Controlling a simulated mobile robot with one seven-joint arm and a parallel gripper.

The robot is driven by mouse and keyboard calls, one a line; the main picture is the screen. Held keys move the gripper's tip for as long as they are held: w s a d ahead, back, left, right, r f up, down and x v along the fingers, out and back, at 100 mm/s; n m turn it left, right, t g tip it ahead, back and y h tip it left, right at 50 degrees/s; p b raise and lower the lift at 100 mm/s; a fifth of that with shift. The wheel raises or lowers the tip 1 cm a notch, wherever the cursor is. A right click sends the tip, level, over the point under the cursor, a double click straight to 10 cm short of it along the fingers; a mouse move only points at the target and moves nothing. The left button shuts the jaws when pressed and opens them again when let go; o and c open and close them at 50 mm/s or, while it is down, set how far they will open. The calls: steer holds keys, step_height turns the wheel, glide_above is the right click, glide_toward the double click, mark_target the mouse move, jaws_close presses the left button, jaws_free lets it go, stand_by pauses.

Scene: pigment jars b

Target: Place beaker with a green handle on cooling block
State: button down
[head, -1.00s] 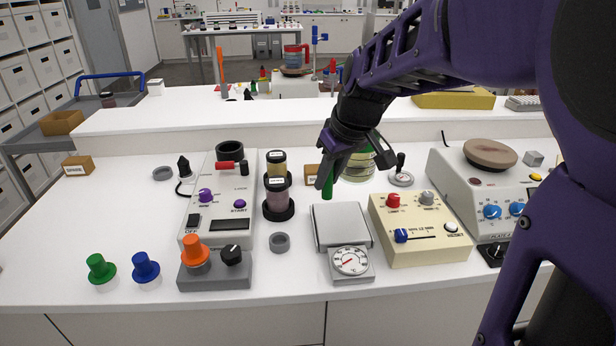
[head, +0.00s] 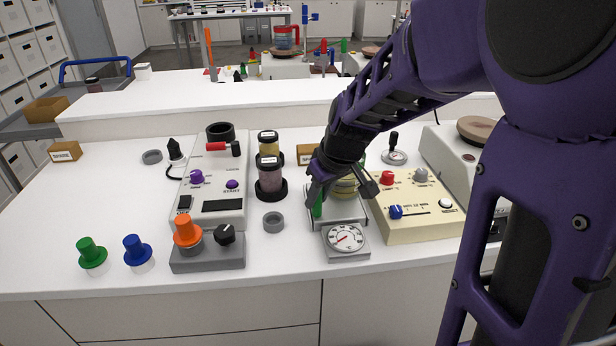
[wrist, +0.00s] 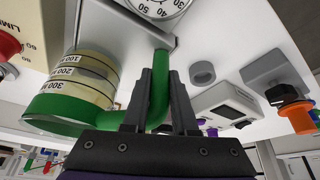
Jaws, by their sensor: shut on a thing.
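The beaker (head: 346,187) is clear with yellowish contents, a green rim and a green handle (head: 317,205). In the wrist view, the beaker (wrist: 88,82) shows volume marks, and my gripper (wrist: 161,75) is shut on its green handle (wrist: 160,92). In the head view, my gripper (head: 338,190) partly hides the beaker. A silver block (head: 350,221) with a round dial (head: 345,238), seemingly the cooling block, lies directly under the beaker. The beaker looks upright. I cannot tell whether its base touches the block.
A cream control box (head: 420,215) stands close on the right. On the left are a grey ring (head: 273,222), stacked jars (head: 270,178) and a white device (head: 212,190). Orange (head: 187,232), blue (head: 135,250) and green (head: 90,252) knobbed items stand near the front edge.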

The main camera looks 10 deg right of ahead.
steer(key=shift+r, duration=0.1)
steer(key=c, duration=0.7)
jaws_free()
steer(key=shift+f, duration=0.2)
steer(key=shift+r, duration=0.1)
